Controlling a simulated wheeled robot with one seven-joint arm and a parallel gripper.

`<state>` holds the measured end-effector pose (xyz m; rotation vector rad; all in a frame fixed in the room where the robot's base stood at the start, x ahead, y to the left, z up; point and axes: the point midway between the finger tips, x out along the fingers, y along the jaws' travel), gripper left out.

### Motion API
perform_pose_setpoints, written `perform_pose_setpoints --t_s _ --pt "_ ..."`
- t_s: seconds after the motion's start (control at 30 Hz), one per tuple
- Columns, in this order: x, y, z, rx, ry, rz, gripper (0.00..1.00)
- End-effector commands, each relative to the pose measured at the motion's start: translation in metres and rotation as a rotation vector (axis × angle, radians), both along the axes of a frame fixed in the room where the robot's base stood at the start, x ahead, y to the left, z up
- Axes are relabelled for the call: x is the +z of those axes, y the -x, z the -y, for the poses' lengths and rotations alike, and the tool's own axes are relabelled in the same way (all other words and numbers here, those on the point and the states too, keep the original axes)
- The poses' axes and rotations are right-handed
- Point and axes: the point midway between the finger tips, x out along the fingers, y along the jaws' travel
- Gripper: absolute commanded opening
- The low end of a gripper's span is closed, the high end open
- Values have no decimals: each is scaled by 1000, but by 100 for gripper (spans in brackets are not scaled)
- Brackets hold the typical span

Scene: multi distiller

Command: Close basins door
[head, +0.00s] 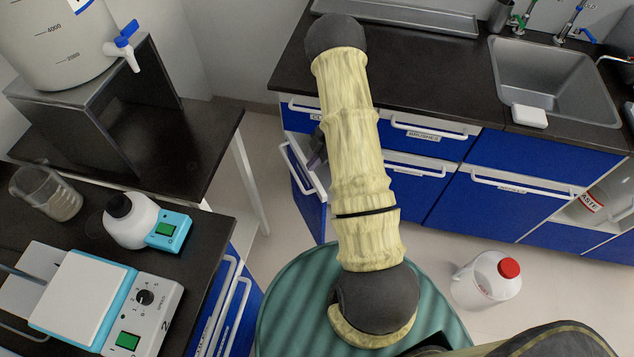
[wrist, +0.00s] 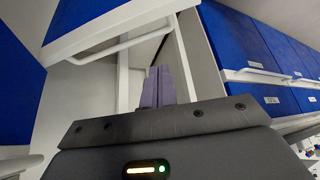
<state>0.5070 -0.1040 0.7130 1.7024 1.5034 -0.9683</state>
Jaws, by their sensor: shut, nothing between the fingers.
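A blue door (head: 308,205) with a white handle stands ajar at the left end of the cabinet row in the head view. I cannot read a label on it, so I cannot confirm it is the basins door. My gripper (head: 318,158) is mostly hidden behind my arm, close to this door's upper part. In the wrist view my gripper (wrist: 158,88) is shut and empty, its purple fingers in front of a white-edged opening. A blue front (wrist: 95,15) with a white handle (wrist: 122,42) is at upper left there. Whether the fingers touch the door cannot be told.
Blue drawers (head: 425,142) run under the black counter (head: 430,75) with the sink (head: 552,80). A jug with a red cap (head: 487,280) stands on the floor. A bench (head: 205,235) with lab devices is at the left.

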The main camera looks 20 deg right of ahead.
Motion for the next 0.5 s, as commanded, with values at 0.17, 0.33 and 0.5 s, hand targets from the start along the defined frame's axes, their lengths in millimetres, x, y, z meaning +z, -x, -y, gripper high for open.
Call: perform_pose_setpoints --t_s 0.17,0.33,0.5 --pt "11 43 -14 90 140 -13 0" --pt "14 58 -17 134 197 -16 0" --pt "14 58 -17 134 197 -16 0"
